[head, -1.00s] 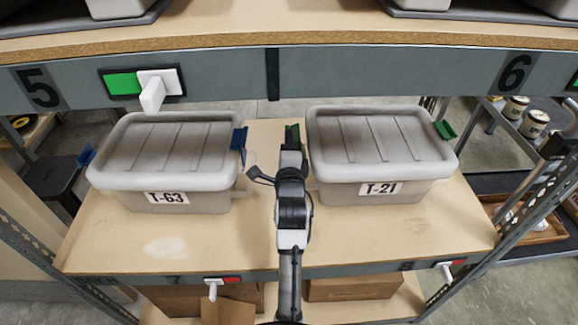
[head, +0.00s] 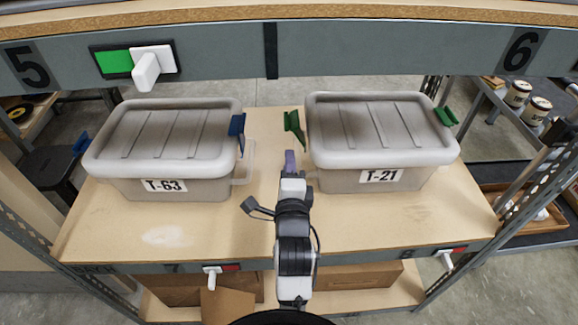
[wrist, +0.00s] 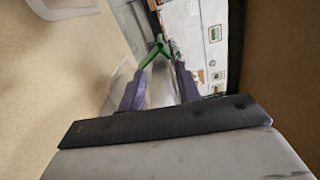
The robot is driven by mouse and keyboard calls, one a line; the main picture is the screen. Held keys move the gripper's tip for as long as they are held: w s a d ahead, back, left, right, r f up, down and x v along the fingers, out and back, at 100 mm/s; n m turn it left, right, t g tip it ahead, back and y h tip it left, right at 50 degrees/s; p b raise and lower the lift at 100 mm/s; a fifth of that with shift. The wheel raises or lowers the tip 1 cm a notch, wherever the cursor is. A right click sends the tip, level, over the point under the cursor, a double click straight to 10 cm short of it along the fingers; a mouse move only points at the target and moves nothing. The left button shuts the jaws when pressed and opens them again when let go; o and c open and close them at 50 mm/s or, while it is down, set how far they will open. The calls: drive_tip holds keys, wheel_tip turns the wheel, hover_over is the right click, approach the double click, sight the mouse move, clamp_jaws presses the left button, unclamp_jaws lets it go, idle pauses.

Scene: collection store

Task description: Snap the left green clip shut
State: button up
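The left green clip (head: 292,124) is on the left side of the grey T-21 box (head: 380,172). It stands up and leans outward from the lid (head: 375,130). My gripper (head: 290,160) is just in front of the clip, in the gap between the two boxes, and looks apart from it. In the wrist view the clip (wrist: 157,50) shows ahead, beyond the two purple fingers of my gripper (wrist: 160,78). The fingers are spread with nothing between them. A second green clip (head: 446,116) sticks out on the box's right side.
A grey T-63 box (head: 165,150) with blue clips (head: 237,126) stands on the left. The upper shelf (head: 280,32) overhangs with a white slider on a green plate (head: 118,61). The wooden shelf board (head: 255,222) is clear in front of the boxes.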

drive_tip(key=shift+w+f+n, duration=0.1)
drive_tip(key=shift+n, duration=0.2)
drive_tip(key=c, duration=0.4)
drive_tip(key=shift+w+a+f+n, duration=0.1)
drive_tip(key=shift+n, duration=0.7)
drive_tip(key=shift+c, duration=1.4)
drive_tip(key=n, duration=0.4)
drive_tip(key=shift+w+a+f+n+h, duration=0.2)
drive_tip(key=shift+w+f+n+h, duration=0.15)
drive_tip(key=shift+w+n+h, duration=0.05)
clamp_jaws()
drive_tip(key=w+n+h+p, duration=0.1)
drive_tip(key=w+n, duration=0.5)
drive_tip(key=n, duration=0.9)
drive_tip(key=w+a+n+h+p, duration=0.1)
drive_tip(key=w+n, duration=0.5)
drive_tip(key=n, duration=0.9)
drive_tip(key=shift+w+a+n+h+p, duration=0.2)
drive_tip(key=shift+a+n+h+p, duration=0.15)
drive_tip(key=shift+h, duration=0.45)
